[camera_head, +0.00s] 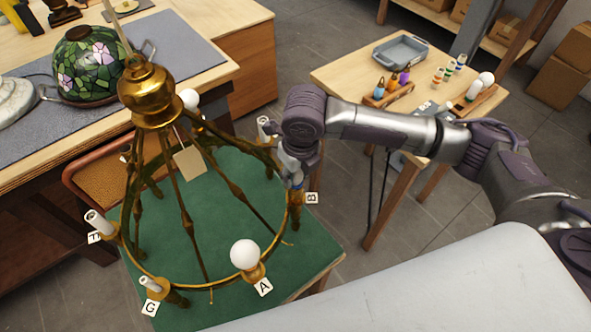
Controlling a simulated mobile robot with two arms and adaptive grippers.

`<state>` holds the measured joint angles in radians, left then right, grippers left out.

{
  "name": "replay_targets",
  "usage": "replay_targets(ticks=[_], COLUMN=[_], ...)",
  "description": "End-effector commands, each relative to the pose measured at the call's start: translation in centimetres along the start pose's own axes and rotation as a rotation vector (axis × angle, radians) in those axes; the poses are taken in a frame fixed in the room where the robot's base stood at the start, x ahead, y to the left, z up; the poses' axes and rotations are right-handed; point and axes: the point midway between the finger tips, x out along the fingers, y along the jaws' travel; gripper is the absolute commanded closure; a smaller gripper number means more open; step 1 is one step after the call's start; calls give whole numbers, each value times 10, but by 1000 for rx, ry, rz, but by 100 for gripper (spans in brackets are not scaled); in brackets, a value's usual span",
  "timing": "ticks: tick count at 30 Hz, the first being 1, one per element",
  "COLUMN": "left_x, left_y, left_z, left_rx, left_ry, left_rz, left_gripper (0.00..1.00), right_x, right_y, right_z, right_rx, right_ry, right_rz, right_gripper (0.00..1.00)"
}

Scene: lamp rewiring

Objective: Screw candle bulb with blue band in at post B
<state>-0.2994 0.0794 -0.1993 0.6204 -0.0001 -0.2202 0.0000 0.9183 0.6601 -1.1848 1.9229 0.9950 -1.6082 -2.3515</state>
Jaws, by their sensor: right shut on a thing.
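A brass chandelier frame (212,287) stands on a green-topped stand, with lettered tags around its ring. Post B, marked by tag B (312,198), is on the ring's right side. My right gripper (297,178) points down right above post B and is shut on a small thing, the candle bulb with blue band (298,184). Only a little of the bulb shows between the fingers and the post, and I cannot tell how deep it sits in the socket. My left gripper is not in view.
A round white bulb (245,254) sits at post A; another (189,98) is at the back. White sleeves stand at several other posts. A side table (335,75) holds a grey tray (401,50), coloured bottles and more bulbs. A stained-glass shade (88,65) is on the workbench.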

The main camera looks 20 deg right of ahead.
Motion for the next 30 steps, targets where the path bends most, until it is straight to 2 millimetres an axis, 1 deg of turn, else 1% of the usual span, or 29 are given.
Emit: replay_targets(ticks=[1, 3, 6, 9, 13, 20, 23, 26, 27, 29, 30], left_x=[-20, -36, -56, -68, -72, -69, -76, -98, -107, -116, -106], left_y=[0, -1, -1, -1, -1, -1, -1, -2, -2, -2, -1], left_z=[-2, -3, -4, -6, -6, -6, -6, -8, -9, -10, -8], left_rx=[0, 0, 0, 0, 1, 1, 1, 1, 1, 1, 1], left_ry=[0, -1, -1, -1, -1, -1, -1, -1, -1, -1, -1], left_rz=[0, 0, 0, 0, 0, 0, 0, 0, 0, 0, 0], left_gripper=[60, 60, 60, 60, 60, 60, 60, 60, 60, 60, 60], right_x=[-10, -11, -10, -8, -3, -1, -4, -10, -10, -9, -1], right_y=[0, 1, 1, 0, 0, 0, 0, 0, 1, 1, 1], right_z=[0, 1, 0, 0, 1, 1, 1, 1, 1, 0, 0], right_rx=[71, 197, 372, 514, 604, 611, 641, 776, 852, 973, 1045], right_ry=[4, 3, 4, 3, -1, -3, -1, 1, 2, 3, 1], right_rz=[-9, -23, -46, -63, -74, -74, -77, -94, -103, -119, -126], right_gripper=[100, 100, 100, 100, 100, 100, 100, 100, 100, 100, 100])
